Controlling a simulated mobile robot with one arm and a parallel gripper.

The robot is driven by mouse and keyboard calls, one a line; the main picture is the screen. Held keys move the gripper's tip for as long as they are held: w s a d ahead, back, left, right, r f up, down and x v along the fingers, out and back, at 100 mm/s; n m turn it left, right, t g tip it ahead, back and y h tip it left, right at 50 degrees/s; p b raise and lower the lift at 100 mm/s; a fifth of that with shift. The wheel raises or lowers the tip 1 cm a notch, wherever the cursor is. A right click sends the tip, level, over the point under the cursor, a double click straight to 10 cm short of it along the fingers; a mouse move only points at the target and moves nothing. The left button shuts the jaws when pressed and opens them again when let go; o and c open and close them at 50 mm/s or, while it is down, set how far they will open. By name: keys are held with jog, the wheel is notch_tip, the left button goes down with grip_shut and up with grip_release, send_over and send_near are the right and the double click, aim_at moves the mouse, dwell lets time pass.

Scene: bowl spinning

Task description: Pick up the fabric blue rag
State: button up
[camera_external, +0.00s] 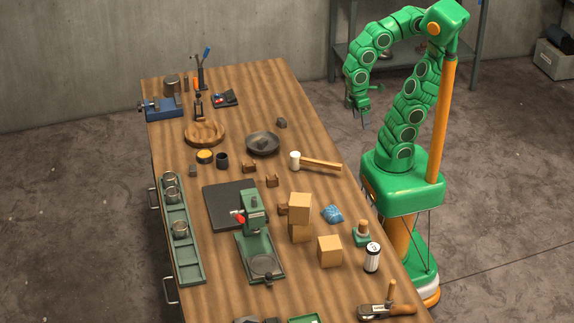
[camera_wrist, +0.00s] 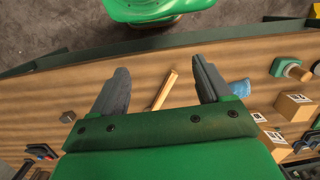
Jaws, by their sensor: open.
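The blue fabric rag (camera_external: 332,214) lies crumpled on the wooden table, right of the stacked wooden blocks. In the wrist view, part of the rag (camera_wrist: 240,88) shows just right of my right finger. My gripper (camera_external: 363,112) is raised beyond the table's right edge, well above and behind the rag in the external view. In the wrist view, my gripper (camera_wrist: 160,85) has its two dark fingers wide apart with nothing held between them. The handle of a mallet (camera_wrist: 163,90) shows below, in the gap between the fingers.
The mallet (camera_external: 318,164) lies on the table (camera_external: 270,90) behind the rag. Stacked wooden blocks (camera_external: 300,208), another block (camera_external: 329,251), a green-based object (camera_external: 362,233) and a can (camera_external: 372,257) stand near the rag. A dark pan (camera_external: 262,146) is farther back.

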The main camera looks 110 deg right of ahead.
notch_tip(320, 180, up, 2)
jog(key=d, duration=0.2)
jog(key=m+y, duration=1.3)
jog(key=m, duration=0.3)
send_over(333, 210)
jog(key=w+d, duration=0.1)
jog(key=d, duration=0.5)
jog(key=shift+g, duration=0.3)
notch_tip(333, 210, down, 20)
jog(key=shift+a+r, duration=0.1)
jog(key=shift+a+f, duration=0.1)
jog(key=shift+f, duration=0.5)
jog(key=shift+x, duration=3.8)
jog(key=shift+r, duration=0.1)
jog(key=c, duration=1)
jog(key=shift+r, duration=0.1)
jog(key=shift+c, duration=0.2)
